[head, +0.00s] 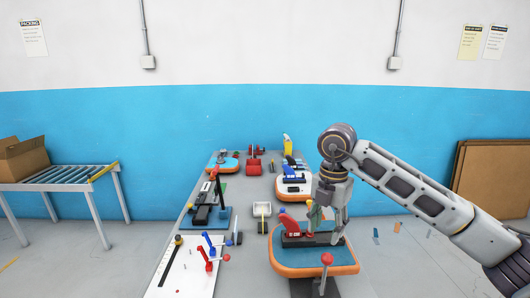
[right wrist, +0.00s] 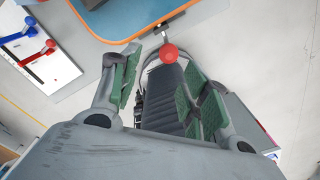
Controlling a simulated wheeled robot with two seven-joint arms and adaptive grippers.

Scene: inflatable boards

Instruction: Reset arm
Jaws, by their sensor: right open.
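My right arm comes in from the right in the head view. Its gripper (head: 326,215) hangs pointing down in front of or over the orange-edged blue board (head: 342,261) at the near right of the table. In the right wrist view the two green-padded fingers (right wrist: 160,85) stand apart with nothing held between them. A red ball knob (right wrist: 168,53) shows beyond the fingers, at the board's edge; it also shows in the head view (head: 327,259). A red handle (head: 289,222) on a dark block is beside the fingers; contact cannot be told. My left gripper is not in view.
A white board (head: 178,275) with red and blue levers lies near left. A roller conveyor (head: 62,178) with a cardboard box (head: 22,158) is far left. Floor right of the table is mostly clear.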

